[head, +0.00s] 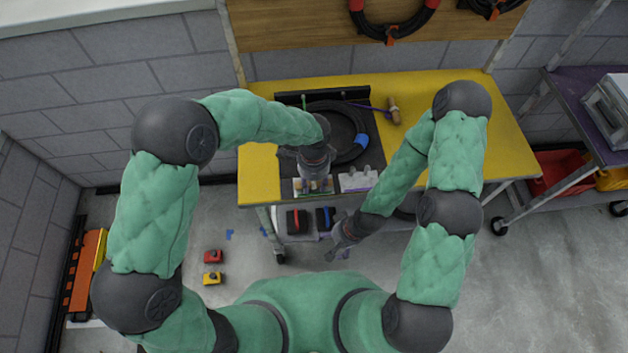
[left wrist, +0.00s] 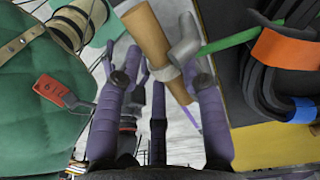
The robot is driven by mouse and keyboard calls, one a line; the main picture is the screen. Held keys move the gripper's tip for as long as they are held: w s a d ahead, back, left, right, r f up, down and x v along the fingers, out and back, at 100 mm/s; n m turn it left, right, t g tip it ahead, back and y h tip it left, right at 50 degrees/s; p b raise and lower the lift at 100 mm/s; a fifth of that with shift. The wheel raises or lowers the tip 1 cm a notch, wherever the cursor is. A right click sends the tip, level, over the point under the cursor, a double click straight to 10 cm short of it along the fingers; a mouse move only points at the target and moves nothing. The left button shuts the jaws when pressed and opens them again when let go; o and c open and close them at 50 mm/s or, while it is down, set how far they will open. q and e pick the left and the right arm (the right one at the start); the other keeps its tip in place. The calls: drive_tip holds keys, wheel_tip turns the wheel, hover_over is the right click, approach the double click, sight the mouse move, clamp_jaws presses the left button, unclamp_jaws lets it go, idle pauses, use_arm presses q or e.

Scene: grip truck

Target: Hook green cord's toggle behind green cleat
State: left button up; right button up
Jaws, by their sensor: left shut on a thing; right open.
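My left gripper (head: 316,184) is over the table's front edge, shut on a wooden toggle. In the left wrist view, the tan toggle (left wrist: 152,35) lies tilted between the purple fingers (left wrist: 158,85), with a pale band near its lower end. The green cord (left wrist: 228,41) runs from a grey fitting beside the toggle toward the black coil; I cannot tell whether that fitting is part of a cleat. A green-edged plate (head: 299,188), likely the green cleat's, is mostly hidden under my left gripper. My right gripper (head: 334,250) is open and empty, low in front of the table.
A black coil (head: 347,118) with a blue band lies on the yellow table (head: 440,95). A purple cord's toggle (head: 394,110) lies right of it. A grey cleat (head: 357,179) stands at the front edge. Red (head: 213,256) and yellow (head: 212,279) blocks are on the floor.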

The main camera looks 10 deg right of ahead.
sight(314, 183)
use_arm(q)
drive_tip(key=shift+f, duration=0.35)
drive_tip(key=o, duration=1.3)
drive_tip(key=shift+o, duration=0.2)
wheel_tip(314, 183, up, 12)
drive_tip(key=shift+w, duration=0.25)
